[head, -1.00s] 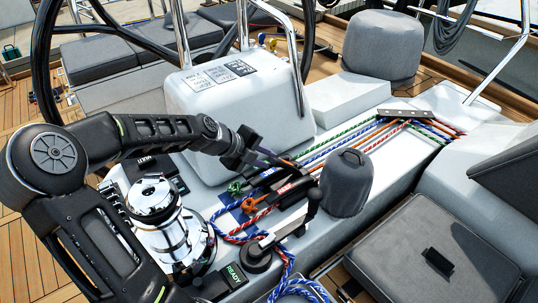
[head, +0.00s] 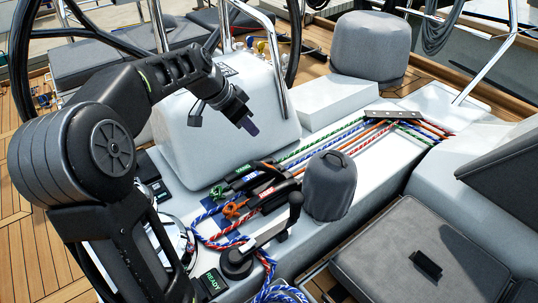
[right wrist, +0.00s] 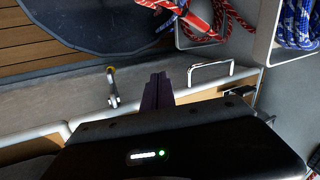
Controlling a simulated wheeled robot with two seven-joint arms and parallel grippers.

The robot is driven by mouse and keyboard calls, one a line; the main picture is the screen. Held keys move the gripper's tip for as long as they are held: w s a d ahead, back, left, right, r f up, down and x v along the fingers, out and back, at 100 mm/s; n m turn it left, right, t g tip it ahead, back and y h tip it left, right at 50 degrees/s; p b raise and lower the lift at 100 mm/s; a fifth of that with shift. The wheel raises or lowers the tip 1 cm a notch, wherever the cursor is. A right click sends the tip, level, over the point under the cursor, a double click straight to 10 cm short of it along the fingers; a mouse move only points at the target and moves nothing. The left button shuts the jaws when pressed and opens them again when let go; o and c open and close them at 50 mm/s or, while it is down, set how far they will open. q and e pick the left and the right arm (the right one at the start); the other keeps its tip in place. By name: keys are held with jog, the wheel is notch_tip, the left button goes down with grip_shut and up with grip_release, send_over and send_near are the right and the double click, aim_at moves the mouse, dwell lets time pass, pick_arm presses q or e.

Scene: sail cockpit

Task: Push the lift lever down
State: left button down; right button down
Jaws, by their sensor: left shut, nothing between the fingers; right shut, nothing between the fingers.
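A bank of rope clutches with dark levers (head: 262,183) sits on the white console in the middle of the head view. Its levers appear to lie low along their bodies. Green, blue and orange-red ropes run through the bank. My left gripper (head: 249,127) is shut and empty, in the air in front of the white pod (head: 215,150), apart from the levers. My right gripper (right wrist: 157,91) is shut and empty in the right wrist view, and it is out of the head view.
A winch handle with a black knob (head: 295,200) lies in front of the clutches. A grey covered winch (head: 329,187) stands just right of them. A READY label (head: 212,281) is near my left arm. In the right wrist view, red rope (right wrist: 205,20) and blue rope (right wrist: 298,22) lie in pockets.

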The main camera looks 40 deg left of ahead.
pick_arm(q)
jog(key=shift+s+a+r+n, duration=0.1)
jog(key=shift+r+n, duration=0.2)
jog(key=shift+r, duration=0.05)
jog(key=p, duration=0.2)
send_over(269, 170)
jog(key=a, duration=0.1)
notch_tip(269, 170, down, 8)
jog(key=shift+a+f, duration=0.1)
jog(key=shift+f, duration=0.05)
jog(key=s+f, duration=0.2)
jog(key=f, duration=0.1)
jog(key=shift+s+a, duration=0.15)
jog(key=shift+a, duration=0.25)
jog(key=shift+f, duration=0.15)
jog(key=shift+s, duration=0.1)
